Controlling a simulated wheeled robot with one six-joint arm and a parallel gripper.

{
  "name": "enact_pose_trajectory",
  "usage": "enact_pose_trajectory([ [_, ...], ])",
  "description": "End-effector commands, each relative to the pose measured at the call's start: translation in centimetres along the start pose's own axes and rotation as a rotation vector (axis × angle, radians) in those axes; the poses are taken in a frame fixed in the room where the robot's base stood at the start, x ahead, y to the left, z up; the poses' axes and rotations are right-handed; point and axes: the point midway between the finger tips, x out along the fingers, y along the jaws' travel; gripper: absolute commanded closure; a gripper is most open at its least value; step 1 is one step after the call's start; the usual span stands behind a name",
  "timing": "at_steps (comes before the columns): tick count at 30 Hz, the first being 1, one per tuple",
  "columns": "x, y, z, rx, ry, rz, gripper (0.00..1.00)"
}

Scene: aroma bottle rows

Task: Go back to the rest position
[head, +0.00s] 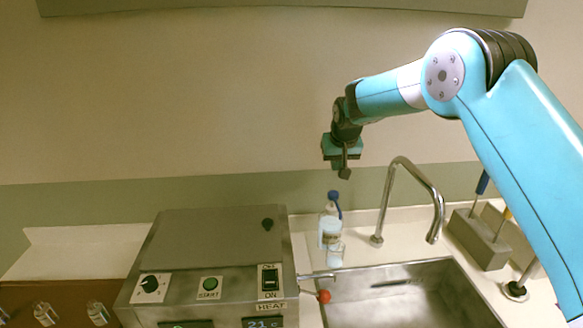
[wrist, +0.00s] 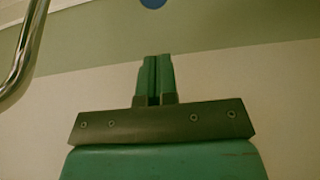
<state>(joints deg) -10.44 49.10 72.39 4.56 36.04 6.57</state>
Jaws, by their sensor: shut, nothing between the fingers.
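My gripper (head: 345,172) hangs in the air at the end of my blue arm, in front of the wall and above the back of the counter. In the wrist view its two green fingers (wrist: 155,62) are together with nothing between them. A bottle with a blue top (head: 331,228) stands on the counter below my gripper, left of the tap. Small clear bottles (head: 45,313) stand on a brown surface at the lower left; their full row is cut off by the frame.
A metal heating machine (head: 215,243) with a dial and buttons stands at left centre. A curved tap (head: 386,200) rises behind the sink (head: 450,275). A grey block with handled tools (head: 477,240) is at the right. The wall area left of my gripper is free.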

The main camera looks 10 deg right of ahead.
Motion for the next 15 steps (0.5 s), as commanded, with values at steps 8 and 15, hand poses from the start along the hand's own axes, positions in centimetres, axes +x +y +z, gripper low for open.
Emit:
enact_pose_trajectory([
  [8,-8.1,-3.1,8.4,-0.153,-0.073,-0.131,1.00],
  [15,-15.7,-5.0,23.3,-0.339,-0.168,-0.293,1.00],
])
